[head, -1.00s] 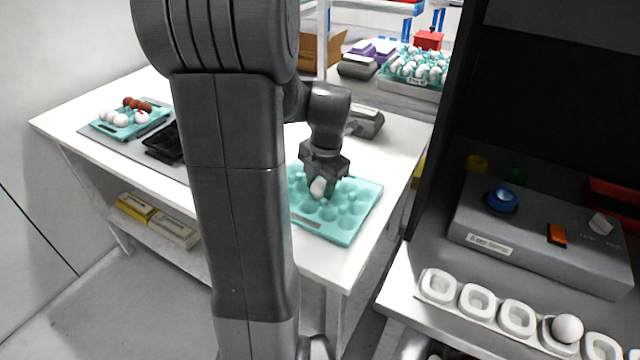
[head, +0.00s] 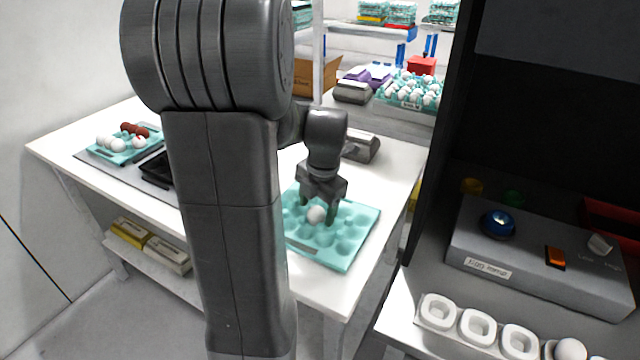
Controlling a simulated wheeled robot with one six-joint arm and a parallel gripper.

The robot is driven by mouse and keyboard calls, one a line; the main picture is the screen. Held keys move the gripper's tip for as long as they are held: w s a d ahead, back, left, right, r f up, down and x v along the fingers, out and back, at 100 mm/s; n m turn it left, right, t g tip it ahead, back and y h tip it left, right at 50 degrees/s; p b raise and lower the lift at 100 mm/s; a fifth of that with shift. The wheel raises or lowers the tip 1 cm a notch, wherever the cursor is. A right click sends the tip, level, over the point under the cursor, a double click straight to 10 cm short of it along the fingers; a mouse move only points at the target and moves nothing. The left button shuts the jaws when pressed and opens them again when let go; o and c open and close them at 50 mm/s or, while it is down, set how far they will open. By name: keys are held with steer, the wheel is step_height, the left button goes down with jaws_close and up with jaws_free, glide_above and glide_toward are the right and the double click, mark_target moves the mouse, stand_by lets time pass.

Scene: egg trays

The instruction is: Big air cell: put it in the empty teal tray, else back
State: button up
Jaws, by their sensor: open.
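The teal tray (head: 345,258) lies on the white table, partly hidden behind my arm. One white egg (head: 316,214) sits in it, and the other cups that show are empty. My gripper (head: 319,212) is just above the tray with its fingers apart on either side of the egg. Whether the fingers touch the egg cannot be told. Another white egg (head: 570,350) sits in a white holder at the lower right, cut by the frame edge.
A teal tray (head: 122,157) with white and brown eggs stands at the left, beside a black tray (head: 160,170). A grey box with a blue button (head: 499,223) is on the right bench, behind empty white cups (head: 478,327). A full egg tray (head: 408,104) is at the back.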

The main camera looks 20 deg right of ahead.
step_height(320, 180, up, 12)
steer(key=s, duration=0.1)
steer(key=shift+s+d+p, duration=0.3)
steer(key=shift+d+p, duration=0.1)
steer(key=shift+p, duration=0.05)
steer(key=f, duration=0.4)
steer(key=w+f, duration=0.1)
steer(key=f, duration=0.4)
steer(key=a+f+b, duration=0.1)
steer(key=f, duration=0.3)
steer(key=shift+w+f, duration=0.3)
steer(key=shift+w, duration=0.05)
steer(key=shift+r, duration=0.25)
